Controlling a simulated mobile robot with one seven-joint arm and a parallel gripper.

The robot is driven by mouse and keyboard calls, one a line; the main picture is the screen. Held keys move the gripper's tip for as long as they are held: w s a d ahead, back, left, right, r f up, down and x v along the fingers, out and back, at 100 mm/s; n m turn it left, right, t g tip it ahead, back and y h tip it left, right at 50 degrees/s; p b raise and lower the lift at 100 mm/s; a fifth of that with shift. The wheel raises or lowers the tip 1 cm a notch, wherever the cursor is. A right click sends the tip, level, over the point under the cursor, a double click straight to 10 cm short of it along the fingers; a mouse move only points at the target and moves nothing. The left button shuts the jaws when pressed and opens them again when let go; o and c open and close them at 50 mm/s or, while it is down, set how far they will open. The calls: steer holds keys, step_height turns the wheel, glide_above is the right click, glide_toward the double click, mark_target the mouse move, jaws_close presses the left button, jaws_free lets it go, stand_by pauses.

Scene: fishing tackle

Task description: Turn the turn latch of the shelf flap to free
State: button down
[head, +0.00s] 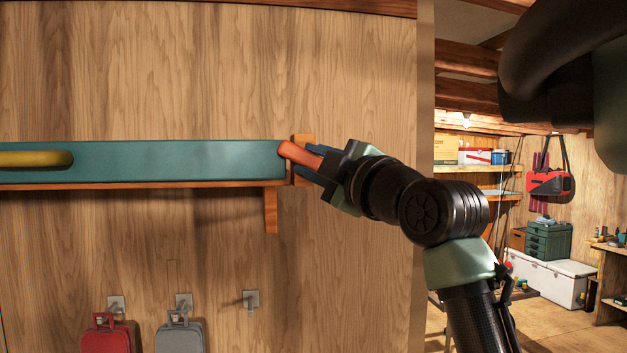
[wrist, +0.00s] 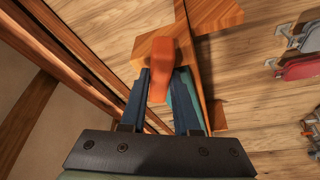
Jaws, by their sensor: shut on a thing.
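The shelf flap (head: 180,161) is a long teal panel along the wooden wall, with a yellow handle (head: 38,159) at left. The turn latch (head: 300,154) is an orange-red bar at the flap's right end. It lies nearly level, slightly tilted, and its left end overlaps the flap's edge in the head view. My gripper (head: 318,166) reaches in from the right and is shut on the latch. In the wrist view the latch (wrist: 160,62) stands between the blue fingers of my gripper (wrist: 164,75). The fingers hide part of the latch and its mount.
A small wooden block (head: 304,140) sits behind the latch. A bracket (head: 271,209) is under the shelf. Below, a red case (head: 105,338) and a grey case (head: 180,335) hang from wall hooks. The wall between is clear. The wall ends at right, opening onto a cluttered room.

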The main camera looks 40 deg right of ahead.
steer(key=m+h+b, duration=0.1)
steer(key=m, duration=0.1)
steer(key=m+h+b, duration=0.1)
steer(key=m, duration=0.2)
steer(key=m+t+h+b, duration=0.1)
steer(key=m, duration=0.2)
steer(key=shift+w+a+f, duration=0.1)
steer(key=shift+a+f, duration=0.05)
steer(key=shift+a, duration=0.1)
steer(key=m+h, duration=0.1)
steer(key=m, duration=0.2)
steer(key=m+h+b, duration=0.1)
steer(key=m+h, duration=0.1)
steer(key=m, duration=0.1)
steer(key=shift+a+g, duration=0.1)
steer(key=shift+g, duration=0.2)
steer(key=shift+r+m+g+h, duration=0.15)
steer(key=shift+m+h, duration=0.3)
steer(key=shift+m, duration=0.3)
steer(key=shift+r+m+g+h, duration=0.15)
steer(key=shift+m+h, duration=0.3)
steer(key=shift+m, duration=0.3)
steer(key=c, duration=1)
jaws_free()
steer(key=o, duration=0.4)
steer(key=shift+f, duration=0.2)
steer(key=shift+c, duration=0.2)
